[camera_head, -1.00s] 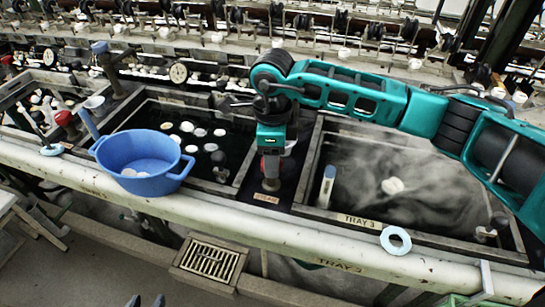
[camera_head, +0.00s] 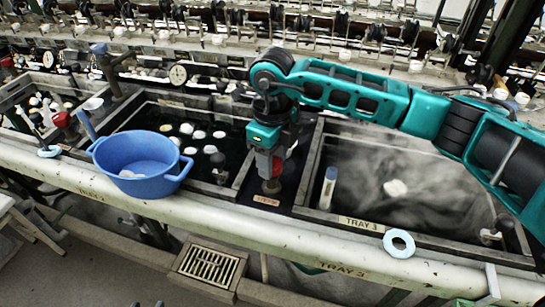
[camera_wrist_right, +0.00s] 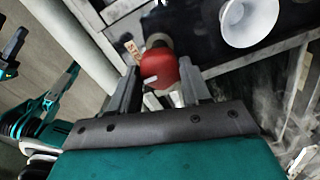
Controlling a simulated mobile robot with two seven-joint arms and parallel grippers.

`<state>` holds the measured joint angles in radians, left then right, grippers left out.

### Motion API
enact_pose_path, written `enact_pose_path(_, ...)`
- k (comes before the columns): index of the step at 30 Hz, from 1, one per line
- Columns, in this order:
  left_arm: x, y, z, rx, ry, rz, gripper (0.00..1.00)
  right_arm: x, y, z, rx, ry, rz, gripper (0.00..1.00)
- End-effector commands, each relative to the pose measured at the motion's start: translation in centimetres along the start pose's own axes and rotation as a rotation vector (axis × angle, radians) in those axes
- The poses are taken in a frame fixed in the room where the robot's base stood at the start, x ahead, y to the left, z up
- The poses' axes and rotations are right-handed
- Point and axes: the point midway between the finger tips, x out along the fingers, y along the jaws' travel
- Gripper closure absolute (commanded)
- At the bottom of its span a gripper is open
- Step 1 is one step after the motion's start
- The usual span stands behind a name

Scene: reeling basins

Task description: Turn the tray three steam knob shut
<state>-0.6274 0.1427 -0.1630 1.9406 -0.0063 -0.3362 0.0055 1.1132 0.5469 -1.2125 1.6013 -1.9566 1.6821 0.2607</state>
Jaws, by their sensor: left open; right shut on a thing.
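The red steam knob (camera_head: 277,166) stands on a short brass stem beside the left edge of tray three, behind a small label (camera_head: 266,200). My right gripper (camera_head: 271,168) points down over it and is shut on it. In the right wrist view the knob (camera_wrist_right: 160,67) sits between the two fingers (camera_wrist_right: 158,90), with a pale mark on its side. Tray three (camera_head: 318,150) holds dark water with a white cocoon (camera_head: 396,188), and steam drifts over it. My left gripper (camera_head: 147,304) barely shows at the bottom edge, open, away from everything.
A blue basin (camera_head: 140,165) sits on the front ledge at left. A pale ring (camera_head: 399,243) lies on the ledge before tray three. A white-and-blue cylinder (camera_head: 328,188) stands inside the tray's left edge. Another red knob (camera_head: 63,119) is far left.

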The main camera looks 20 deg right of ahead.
Motion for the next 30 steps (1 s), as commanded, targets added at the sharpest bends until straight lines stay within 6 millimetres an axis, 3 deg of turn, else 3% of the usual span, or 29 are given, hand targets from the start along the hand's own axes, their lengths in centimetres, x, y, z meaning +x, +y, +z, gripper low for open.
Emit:
enact_pose_path(9,0.1,-0.1,-0.2,0.001,0.005,-0.001,0.57,-0.1,0.0,0.0,0.005,-0.002,0.000,0.83)
enact_pose_path(10,0.1,-0.1,-0.3,0.001,0.005,-0.001,0.57,-0.1,0.0,0.0,0.005,-0.002,0.000,0.50)
enact_pose_path(17,0.1,-0.1,-0.3,0.001,0.006,-0.001,0.57,-0.1,0.0,0.0,0.003,-0.001,0.000,0.28)
enact_pose_path(26,0.1,-0.1,-0.3,0.001,0.006,-0.001,0.57,-0.3,0.0,0.0,0.002,-0.001,-0.001,0.27)
enact_pose_path(30,0.1,-0.1,-0.2,0.001,0.005,-0.001,0.57,-2.0,-0.1,0.1,0.001,-0.004,-0.002,0.27)
